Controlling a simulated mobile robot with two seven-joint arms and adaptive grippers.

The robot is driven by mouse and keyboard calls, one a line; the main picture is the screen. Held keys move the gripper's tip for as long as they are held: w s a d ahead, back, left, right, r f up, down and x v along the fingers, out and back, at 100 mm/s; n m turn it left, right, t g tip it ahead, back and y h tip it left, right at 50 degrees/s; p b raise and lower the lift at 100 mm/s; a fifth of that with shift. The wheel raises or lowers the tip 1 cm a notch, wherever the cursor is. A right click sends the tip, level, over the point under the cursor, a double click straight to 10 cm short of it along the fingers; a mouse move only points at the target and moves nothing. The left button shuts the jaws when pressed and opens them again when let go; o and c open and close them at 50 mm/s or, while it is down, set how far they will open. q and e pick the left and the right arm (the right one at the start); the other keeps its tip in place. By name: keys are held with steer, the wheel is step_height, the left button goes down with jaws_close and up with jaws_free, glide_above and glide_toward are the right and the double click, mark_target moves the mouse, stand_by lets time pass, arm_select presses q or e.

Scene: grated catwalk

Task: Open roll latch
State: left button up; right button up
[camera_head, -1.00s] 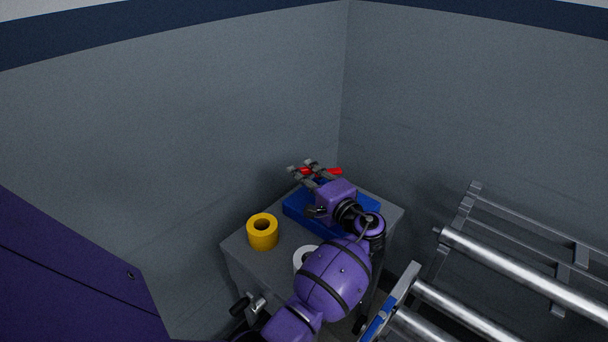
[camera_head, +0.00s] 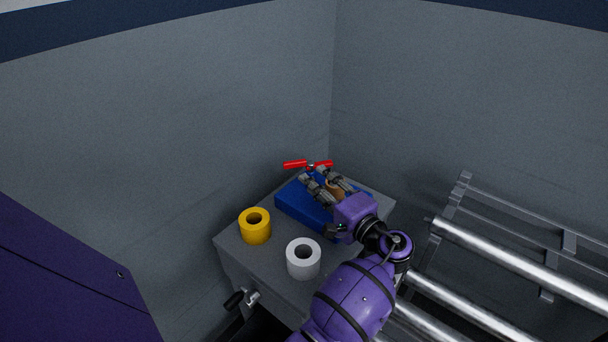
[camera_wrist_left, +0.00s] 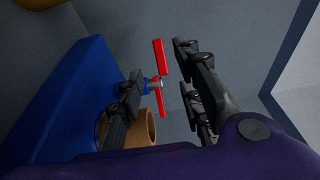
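A red two-armed handle (camera_head: 295,164) sits at the back of a blue box (camera_head: 292,203) on a grey cabinet. In the left wrist view the red handle (camera_wrist_left: 161,58) has a metal pin at its middle, beside a blue mount. My left gripper (camera_head: 313,175) is open over the blue box, its fingertips close to the handle. In the wrist view the handle shows between and beyond the two fingers; contact cannot be told. A brown roll (camera_head: 335,188) on the blue box is partly hidden by the gripper. My right gripper is not in view.
A yellow roll (camera_head: 255,226) and a white roll (camera_head: 303,259) stand on the grey cabinet top (camera_head: 268,262). A crank with a black grip (camera_head: 235,300) sticks out of the cabinet's front. Metal rollers (camera_head: 510,262) lie to the right. Walls close in behind.

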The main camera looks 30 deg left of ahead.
arm_select(q)
steer(key=shift+v, duration=1.45)
